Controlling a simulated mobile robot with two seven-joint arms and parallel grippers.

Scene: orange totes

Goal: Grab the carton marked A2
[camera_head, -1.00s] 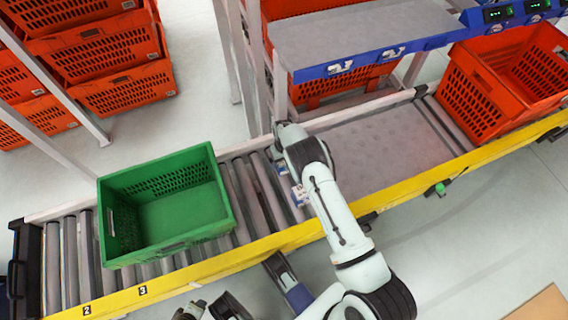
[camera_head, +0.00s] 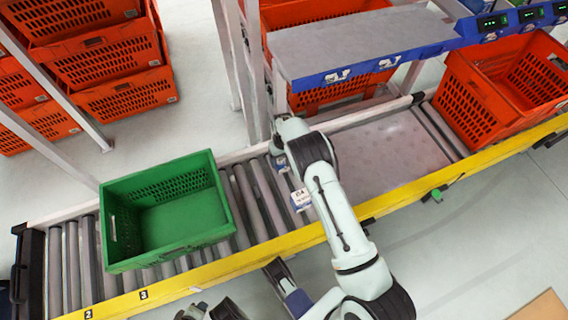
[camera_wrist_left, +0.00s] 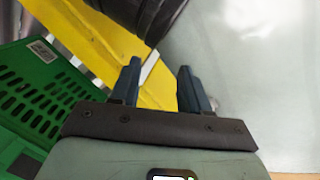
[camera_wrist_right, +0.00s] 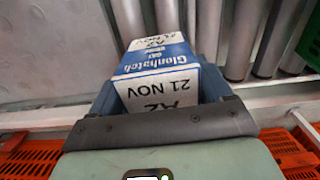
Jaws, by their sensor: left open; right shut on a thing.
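The carton marked A2 (camera_wrist_right: 160,80) is white and blue with "Glenhatch", "21 NOV" and "A2" printed on it. In the right wrist view it sits between the fingers of my right gripper (camera_wrist_right: 160,90), which is shut on it. In the head view part of the carton (camera_head: 301,198) shows beside my right forearm, over the rollers; the arm covers the rest. My left gripper (camera_wrist_left: 160,68) is open and empty in the left wrist view, near the yellow rail.
A green tote (camera_head: 112,230) stands on the rollers at left, looking empty. An orange tote (camera_head: 475,110) stands at the conveyor's right end. A yellow rail (camera_head: 270,245) runs along the front. A grey shelf (camera_head: 360,40) overhangs the back. Flat conveyor surface (camera_head: 400,150) lies clear between.

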